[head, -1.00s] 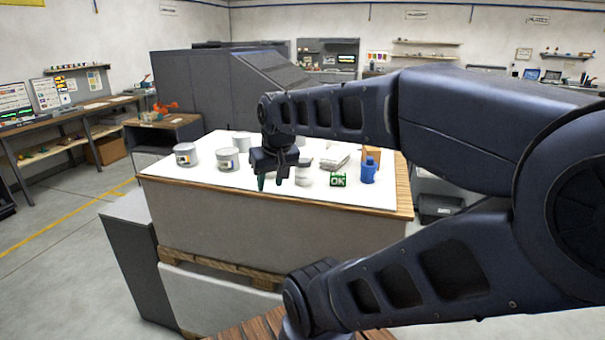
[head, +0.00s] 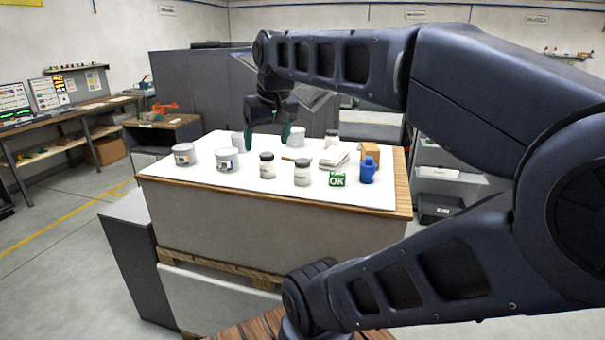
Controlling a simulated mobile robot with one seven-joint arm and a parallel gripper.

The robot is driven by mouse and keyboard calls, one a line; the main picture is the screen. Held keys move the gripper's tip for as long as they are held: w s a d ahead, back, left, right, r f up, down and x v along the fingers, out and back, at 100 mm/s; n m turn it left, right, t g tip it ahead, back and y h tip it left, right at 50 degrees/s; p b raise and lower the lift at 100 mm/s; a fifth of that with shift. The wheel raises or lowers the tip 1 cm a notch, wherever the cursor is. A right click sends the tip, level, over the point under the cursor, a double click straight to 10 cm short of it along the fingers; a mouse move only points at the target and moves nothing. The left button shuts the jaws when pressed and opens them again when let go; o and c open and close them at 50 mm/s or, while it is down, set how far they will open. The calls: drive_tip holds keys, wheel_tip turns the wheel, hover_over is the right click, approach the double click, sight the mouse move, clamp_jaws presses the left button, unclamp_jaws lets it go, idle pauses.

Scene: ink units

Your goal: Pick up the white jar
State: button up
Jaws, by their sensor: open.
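To the right are a green OK block (head: 338,180), a blue bottle (head: 367,174), a white stack (head: 334,157) and an orange-brown box (head: 370,152).

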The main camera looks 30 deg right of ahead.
wheel_tip(320, 180, up, 15)
drive_tip(key=w+d+f+n+g+h, duration=0.3)
drive_tip(key=w+d+f+n, duration=0.2)
drive_tip(key=w+d+f, duration=0.55)
drive_tip(key=w+d+f+n+g+h, duration=0.2)
drive_tip(key=w+d+f+n+g, duration=0.35)
drive_tip(key=w+f, duration=0.8)
drive_tip(key=s+a+r+n+t+h, duration=0.25)
drive_tip(key=r+n+h, duration=0.2)
drive_tip(key=r, duration=0.75)
drive_tip(key=s+a+r+n+t+h, duration=0.1)
drive_tip(key=s+a+r+n+h, duration=0.3)
drive_tip(key=r, duration=0.8)
drive_tip(key=m+h, duration=0.1)
approach(307, 164)
drive_tip(key=w+f, duration=0.1)
drive_tip(key=w, duration=0.2)
drive_tip(key=shift+x, duration=5.75)
drive_tip(key=shift+s+r, duration=0.15)
